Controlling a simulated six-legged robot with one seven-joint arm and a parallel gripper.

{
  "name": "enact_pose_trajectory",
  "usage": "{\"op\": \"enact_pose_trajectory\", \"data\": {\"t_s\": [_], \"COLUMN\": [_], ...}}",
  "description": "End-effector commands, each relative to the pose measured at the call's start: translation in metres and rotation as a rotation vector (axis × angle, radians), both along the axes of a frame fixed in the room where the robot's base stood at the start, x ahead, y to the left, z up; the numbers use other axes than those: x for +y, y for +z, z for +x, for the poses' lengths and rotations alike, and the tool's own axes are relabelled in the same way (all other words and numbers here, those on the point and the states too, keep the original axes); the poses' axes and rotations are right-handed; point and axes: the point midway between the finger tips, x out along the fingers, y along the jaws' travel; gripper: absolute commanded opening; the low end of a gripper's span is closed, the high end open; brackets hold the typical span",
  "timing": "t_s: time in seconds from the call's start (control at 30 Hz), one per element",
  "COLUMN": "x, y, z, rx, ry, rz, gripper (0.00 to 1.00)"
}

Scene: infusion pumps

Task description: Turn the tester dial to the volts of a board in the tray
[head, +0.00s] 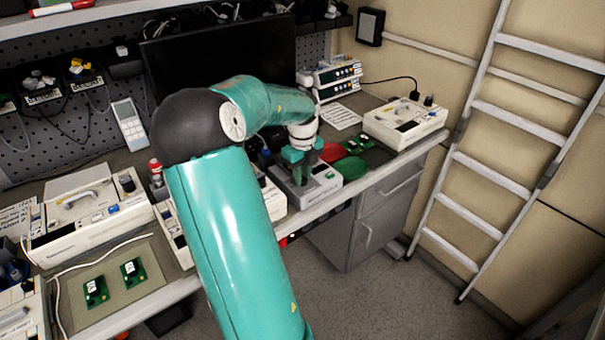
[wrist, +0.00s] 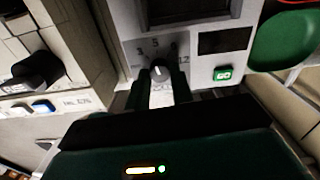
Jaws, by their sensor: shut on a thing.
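The tester (head: 322,184) is a pale box on the bench, partly hidden by my gripper (head: 298,172). In the wrist view, its grey dial (wrist: 160,74) sits between the fingers of my gripper (wrist: 161,90), which is shut on it. Printed marks around the dial include 3, 5 and 12. The white pointer mark is directed up, near the 5, but its exact setting is hard to tell. The tray (head: 112,272) at the lower left holds two green boards, one on the left (head: 95,291) and one on the right (head: 133,270). Their white labels are too small to read.
A red dish (head: 331,153) and a green dish (head: 349,168) lie beside the tester; the green one also shows in the wrist view (wrist: 283,38). Pale pump units stand at left (head: 85,222) and right (head: 405,122). A dark monitor (head: 215,62) stands behind my arm.

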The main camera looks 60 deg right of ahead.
Motion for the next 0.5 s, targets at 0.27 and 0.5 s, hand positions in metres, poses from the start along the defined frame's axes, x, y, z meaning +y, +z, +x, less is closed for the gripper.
{"op": "enact_pose_trajectory", "data": {"t_s": [0.27,0.5], "x": [-0.0008,-0.0006], "y": [0.0019,0.0019], "z": [0.0017,0.0011], "rx": [-0.004,-0.002], "ry": [-0.211,-0.209], "rz": [-0.003,-0.002], "gripper": [0.38,0.38]}}
